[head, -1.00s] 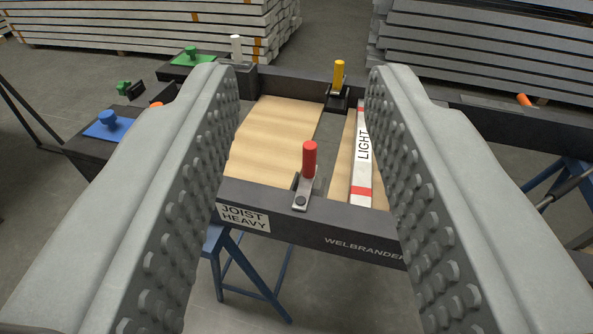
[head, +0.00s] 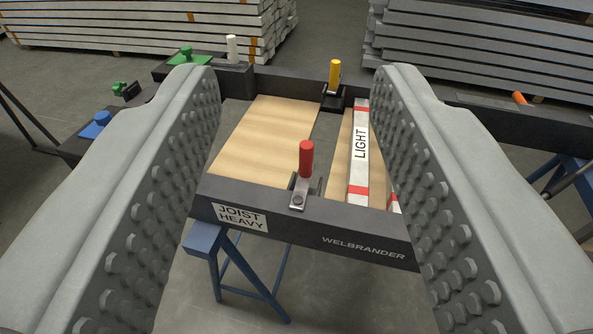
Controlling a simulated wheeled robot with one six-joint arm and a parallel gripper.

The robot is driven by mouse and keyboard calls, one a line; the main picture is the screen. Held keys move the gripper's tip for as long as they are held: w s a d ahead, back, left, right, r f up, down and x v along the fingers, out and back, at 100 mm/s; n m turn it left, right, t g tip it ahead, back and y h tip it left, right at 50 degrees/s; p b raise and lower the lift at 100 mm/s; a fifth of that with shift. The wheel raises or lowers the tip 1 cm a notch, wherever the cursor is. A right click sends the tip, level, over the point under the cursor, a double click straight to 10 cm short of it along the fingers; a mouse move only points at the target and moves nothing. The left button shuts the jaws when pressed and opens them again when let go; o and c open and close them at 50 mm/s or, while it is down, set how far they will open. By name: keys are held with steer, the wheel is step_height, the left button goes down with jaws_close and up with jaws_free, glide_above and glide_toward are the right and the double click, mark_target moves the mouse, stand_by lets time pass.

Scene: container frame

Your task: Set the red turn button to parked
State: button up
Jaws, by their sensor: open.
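The red turn button (head: 306,160) stands on the near rail of the dark frame (head: 290,222). Its red upright knob sits on a grey metal lever plate (head: 299,194) with a pivot bolt at its near end. The plate points away from me, slightly right, across the rail toward the wooden boards. My gripper (head: 296,95) is open, with one studded grey finger at each side of the view. The red knob lies between the fingers in the picture, beyond them, and neither finger touches it. No parked mark is readable.
A yellow knob (head: 334,75) and a white knob (head: 232,49) stand on the far rail. Green (head: 186,54) and blue (head: 96,125) knobs are at left, an orange one (head: 519,97) at right. A white LIGHT bar (head: 359,150) lies right of the red knob. Blue trestles (head: 240,270) support the frame.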

steer(key=w+f+g, duration=0.3)
steer(key=w+g, duration=0.5)
steer(key=w, duration=0.6)
steer(key=g, duration=0.9)
glide_above(306, 158)
steer(key=w, duration=0.1)
step_height(306, 158, down, 7)
steer(key=f, duration=1.7)
steer(key=shift+w+f, duration=0.2)
steer(key=shift+f, duration=0.05)
jaws_close()
